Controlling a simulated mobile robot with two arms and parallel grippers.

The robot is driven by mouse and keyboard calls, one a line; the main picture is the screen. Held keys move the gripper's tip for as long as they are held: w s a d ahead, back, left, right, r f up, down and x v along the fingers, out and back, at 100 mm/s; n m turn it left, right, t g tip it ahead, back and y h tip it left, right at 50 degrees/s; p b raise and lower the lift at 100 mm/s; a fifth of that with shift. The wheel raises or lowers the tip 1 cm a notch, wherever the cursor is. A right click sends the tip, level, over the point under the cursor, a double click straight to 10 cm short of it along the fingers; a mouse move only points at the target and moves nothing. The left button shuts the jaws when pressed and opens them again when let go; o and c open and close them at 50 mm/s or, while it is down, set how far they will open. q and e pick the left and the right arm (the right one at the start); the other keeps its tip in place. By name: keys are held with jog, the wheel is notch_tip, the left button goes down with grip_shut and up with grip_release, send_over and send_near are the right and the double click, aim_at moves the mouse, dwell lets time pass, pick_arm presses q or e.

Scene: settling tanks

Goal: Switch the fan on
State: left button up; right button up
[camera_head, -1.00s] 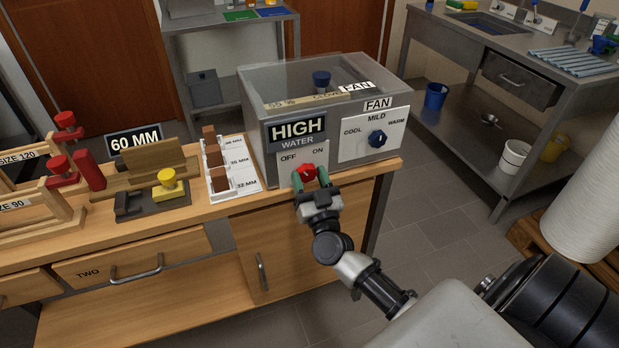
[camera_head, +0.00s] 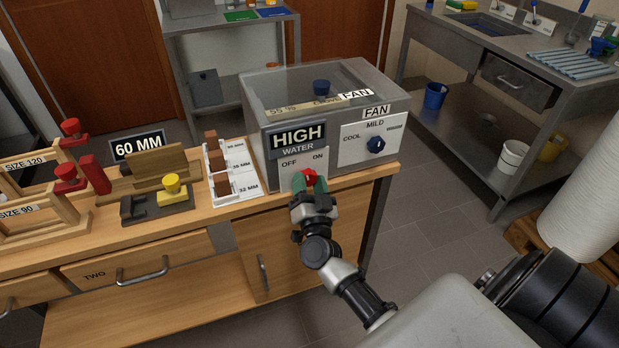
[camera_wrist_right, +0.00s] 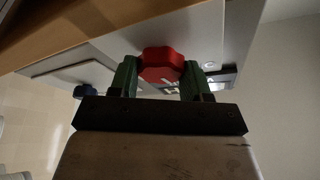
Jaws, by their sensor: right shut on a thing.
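The grey box (camera_head: 258,150) with a clear top stands at the right end of the wooden bench. Its front has a red knob (camera_head: 310,175) under the OFF and ON labels, and a blue knob (camera_head: 376,145) on a white panel marked COOL, MILD and WARM, with a FAN label above. My right gripper (camera_head: 310,183) is at the red knob. In the right wrist view its green fingers (camera_wrist_right: 158,80) are on either side of the red knob (camera_wrist_right: 161,64), shut on it. Fingers partly hide the knob's pointer. My left gripper is not in view.
Wooden frames, red and yellow knobbed fixtures and a white block rack (camera_head: 240,185) stand on the bench left of the box. A steel sink table (camera_head: 470,100) with a blue bucket (camera_head: 435,95) below stands at right. Open floor lies between.

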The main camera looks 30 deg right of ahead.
jog(key=m+g+p, duration=0.1)
jog(key=m, duration=0.2)
jog(key=m+g+h+p, duration=0.1)
jog(key=m+p, duration=0.1)
jog(key=m, duration=0.1)
jog(key=shift+a+r+h, duration=0.1)
jog(key=shift+r+h, duration=0.05)
jog(key=shift+h, duration=0.15)
jog(key=m+g+p, duration=0.2)
jog(key=m, duration=0.2)
jog(key=shift+m+p, duration=0.35)
jog(key=shift+m, duration=0.35)
jog(key=o, duration=0.9)
